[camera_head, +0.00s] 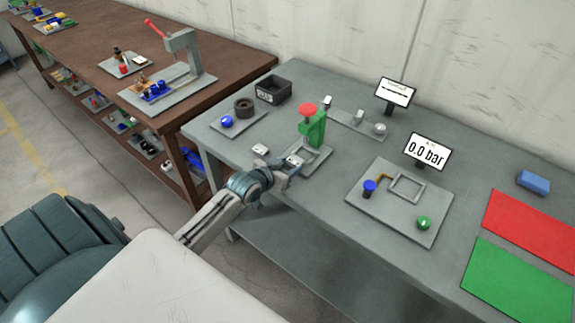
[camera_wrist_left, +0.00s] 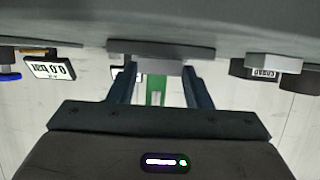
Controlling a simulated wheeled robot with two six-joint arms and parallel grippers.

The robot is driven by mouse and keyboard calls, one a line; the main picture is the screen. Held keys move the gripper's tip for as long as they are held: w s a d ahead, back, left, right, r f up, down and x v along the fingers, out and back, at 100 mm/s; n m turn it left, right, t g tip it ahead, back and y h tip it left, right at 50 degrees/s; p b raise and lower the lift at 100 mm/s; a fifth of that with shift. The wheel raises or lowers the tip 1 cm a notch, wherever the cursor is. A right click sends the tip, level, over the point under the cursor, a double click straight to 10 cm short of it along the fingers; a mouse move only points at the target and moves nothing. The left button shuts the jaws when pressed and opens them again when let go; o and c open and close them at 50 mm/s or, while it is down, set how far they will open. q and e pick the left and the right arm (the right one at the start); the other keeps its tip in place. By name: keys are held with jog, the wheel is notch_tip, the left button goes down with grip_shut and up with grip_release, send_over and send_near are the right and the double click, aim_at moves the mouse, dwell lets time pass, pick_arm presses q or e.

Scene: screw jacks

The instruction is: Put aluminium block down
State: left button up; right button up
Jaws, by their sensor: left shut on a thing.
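My left gripper (camera_head: 290,167) reaches over the front of the grey table to the foot of the green screw jack (camera_head: 318,130) with a red handwheel (camera_head: 308,109). In the left wrist view the two fingers (camera_wrist_left: 158,82) are shut on the aluminium block (camera_wrist_left: 158,68), a small grey piece between their tips. The green jack (camera_wrist_left: 156,90) shows just behind it, and a grey plate edge lies along the block in that picture. Whether the block touches the plate cannot be told. My right gripper is not in view.
A panel (camera_head: 398,215) with a blue knob, a green button and a 0.0 bar display (camera_head: 427,151) is to the right. Red (camera_head: 530,230) and green (camera_head: 515,283) mats lie beyond it. A black bin (camera_head: 272,90) stands behind left. Bare table lies between jack and panel.

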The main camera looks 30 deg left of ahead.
pick_arm(q)
jog(key=o, duration=1)
jog(key=shift+f, duration=0.1)
jog(key=shift+s, duration=0.3)
jog(key=v, duration=1.1)
jog(key=shift+s+r+b, duration=0.2)
jog(key=shift+r+b, duration=0.1)
jog(key=shift+b, duration=0.1)
